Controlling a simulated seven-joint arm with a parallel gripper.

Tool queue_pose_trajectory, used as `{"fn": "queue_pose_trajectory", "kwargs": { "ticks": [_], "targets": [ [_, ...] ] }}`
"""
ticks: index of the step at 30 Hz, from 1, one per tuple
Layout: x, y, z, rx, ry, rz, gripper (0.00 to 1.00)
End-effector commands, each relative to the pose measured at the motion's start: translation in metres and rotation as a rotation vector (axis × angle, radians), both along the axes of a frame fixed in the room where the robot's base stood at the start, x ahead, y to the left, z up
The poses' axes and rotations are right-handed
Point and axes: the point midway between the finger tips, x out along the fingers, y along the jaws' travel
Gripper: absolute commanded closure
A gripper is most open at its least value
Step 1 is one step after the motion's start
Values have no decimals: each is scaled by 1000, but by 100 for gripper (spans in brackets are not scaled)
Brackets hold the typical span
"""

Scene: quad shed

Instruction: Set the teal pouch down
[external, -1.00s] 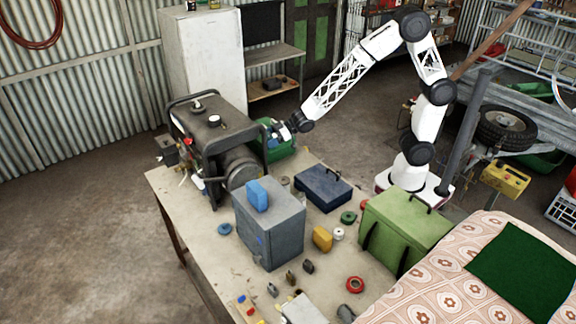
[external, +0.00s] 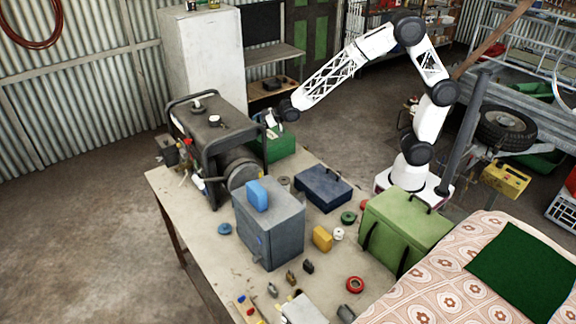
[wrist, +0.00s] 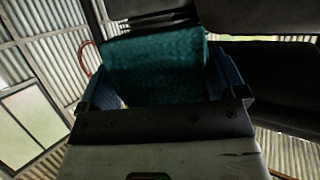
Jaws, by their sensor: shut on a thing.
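The teal pouch (wrist: 155,62) fills the space between the two blue fingers of my gripper (wrist: 162,78) in the wrist view. It is held tilted, with a textured teal face showing. In the external view my gripper (external: 269,119) is beside the right end of the dark generator, above the green box at the back of the table. The pouch is hard to make out there.
The dark generator (external: 205,128) stands close to the left of my gripper. The green box (external: 281,147) is just below. A navy case (external: 322,190), a grey cabinet (external: 280,232) and a light green chest (external: 400,232) stand on the workbench (external: 212,258), with small items between.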

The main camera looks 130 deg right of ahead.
Motion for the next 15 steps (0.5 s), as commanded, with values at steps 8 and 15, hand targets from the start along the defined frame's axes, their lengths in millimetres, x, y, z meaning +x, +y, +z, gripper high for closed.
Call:
{"fn": "queue_pose_trajectory", "kwargs": {
  "ticks": [8, 15],
  "targets": [
    [3, -39, 21, -1, -3, -82, 34],
    [4, -59, 32, -1, -2, -125, 34]
  ]
}}
